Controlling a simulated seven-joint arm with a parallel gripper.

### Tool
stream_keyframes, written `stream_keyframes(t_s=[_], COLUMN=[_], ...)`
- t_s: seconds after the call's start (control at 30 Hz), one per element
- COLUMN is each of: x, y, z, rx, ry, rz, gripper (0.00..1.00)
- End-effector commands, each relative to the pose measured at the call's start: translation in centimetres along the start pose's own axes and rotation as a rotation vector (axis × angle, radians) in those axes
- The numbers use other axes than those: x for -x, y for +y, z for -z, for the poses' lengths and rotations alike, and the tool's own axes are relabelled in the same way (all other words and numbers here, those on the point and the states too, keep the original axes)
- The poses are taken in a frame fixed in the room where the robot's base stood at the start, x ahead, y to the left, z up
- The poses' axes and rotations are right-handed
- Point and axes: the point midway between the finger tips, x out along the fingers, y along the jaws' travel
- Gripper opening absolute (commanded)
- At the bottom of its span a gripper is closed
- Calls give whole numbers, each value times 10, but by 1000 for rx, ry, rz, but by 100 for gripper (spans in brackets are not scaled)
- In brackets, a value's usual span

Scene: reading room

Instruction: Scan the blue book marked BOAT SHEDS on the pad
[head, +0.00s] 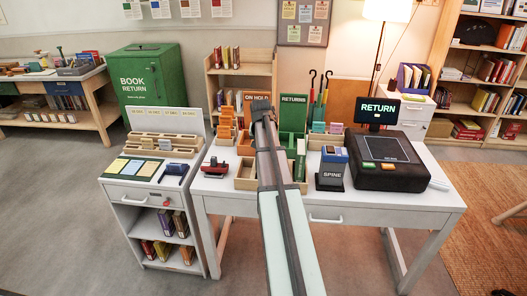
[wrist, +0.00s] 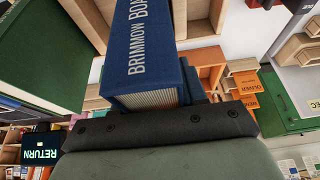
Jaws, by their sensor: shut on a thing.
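A blue book (wrist: 150,60) fills the upper middle of the wrist view. White letters on it read BRIMMOW BOA, and the rest of the title is cut off by the frame. My gripper (wrist: 158,122) is shut on this book, with a dark jaw bar across its near end. In the head view my gripper (head: 264,114) is above the back of the white desk, and my arm hides the book there. The black scanning pad (head: 400,180) lies at the desk's right, apart from my gripper. It has orange and green buttons, and a RETURN screen (head: 377,111) stands behind it.
A SPINE box (head: 332,171) stands left of the pad. A green RETURNS board (head: 293,112) and an orange ON HOLD board (head: 257,97) stand near my gripper. Wooden trays and a red stamp-like item (head: 215,167) occupy the desk's left. The desk's front strip is mostly clear.

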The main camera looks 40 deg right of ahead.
Motion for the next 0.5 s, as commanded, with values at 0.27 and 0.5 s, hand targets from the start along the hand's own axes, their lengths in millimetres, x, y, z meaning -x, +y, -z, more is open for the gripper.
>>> stream_keyframes(t_s=[0.27, 0.5], x=[40, 61], y=[0, 4], z=[18, 26], rx=[0, 4], ry=[3, 2], rz=[1, 2], gripper=[0, 0])
